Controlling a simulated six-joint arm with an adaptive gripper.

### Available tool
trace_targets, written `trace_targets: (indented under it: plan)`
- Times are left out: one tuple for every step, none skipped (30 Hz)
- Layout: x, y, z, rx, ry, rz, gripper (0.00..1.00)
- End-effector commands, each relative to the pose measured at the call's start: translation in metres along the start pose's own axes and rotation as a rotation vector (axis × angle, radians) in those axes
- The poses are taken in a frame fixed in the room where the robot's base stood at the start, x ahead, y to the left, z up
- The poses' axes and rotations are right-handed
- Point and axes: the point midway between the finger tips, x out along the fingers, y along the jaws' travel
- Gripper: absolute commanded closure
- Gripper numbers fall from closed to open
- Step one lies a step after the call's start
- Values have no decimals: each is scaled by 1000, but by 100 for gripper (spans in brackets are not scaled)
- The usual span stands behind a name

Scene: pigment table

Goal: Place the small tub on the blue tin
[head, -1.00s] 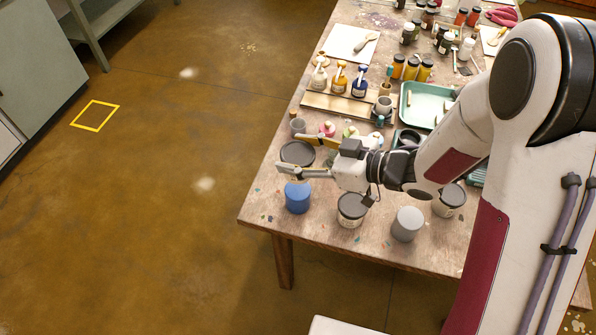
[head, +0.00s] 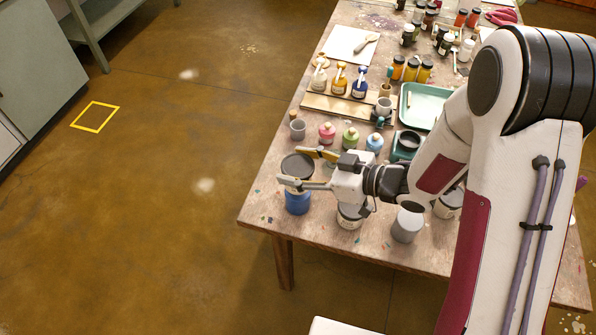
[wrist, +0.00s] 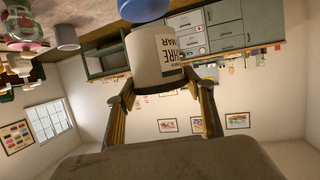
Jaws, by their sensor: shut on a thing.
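The small tub has a dark round lid (head: 298,165) and a white body with a printed label, seen in the wrist view (wrist: 150,70). My gripper (head: 306,170) is shut on the tub's sides, one finger on each side. The blue tin (head: 297,204) stands upright near the table's left corner, directly below the tub in the head view. The tin also shows at the top edge of the inverted wrist view (wrist: 143,8), beyond the tub's base. My lower finger crosses between lid and tin, so I cannot tell whether tub and tin touch.
A white tub (head: 349,216) and a grey tin (head: 407,226) stand right of the blue tin along the front edge. A grey cup (head: 297,129) and pink (head: 327,133), green (head: 351,137) and blue bottles (head: 374,142) stand behind. The table's left edge is close.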

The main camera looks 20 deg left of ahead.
Motion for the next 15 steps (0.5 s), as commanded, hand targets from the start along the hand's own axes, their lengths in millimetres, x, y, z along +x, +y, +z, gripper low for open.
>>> trace_targets:
  plan:
    - [2,0,5,2,0,-1,80]
    - [3,0,8,1,0,-1,80]
    - [4,0,10,1,1,-1,80]
    - [5,0,13,1,1,-2,80]
    - [6,0,15,1,1,-2,80]
    - [7,0,18,0,1,-2,80]
    - [7,0,20,0,2,-1,80]
    - [8,0,21,0,2,-1,80]
    - [8,0,22,0,2,-1,80]
    - [9,0,23,0,2,0,80]
    - [9,0,24,0,2,0,80]
    - [9,0,25,0,2,0,80]
    - [9,0,25,-1,2,0,80]
    - [9,0,25,-1,2,0,80]
    - [9,0,25,-1,2,0,80]
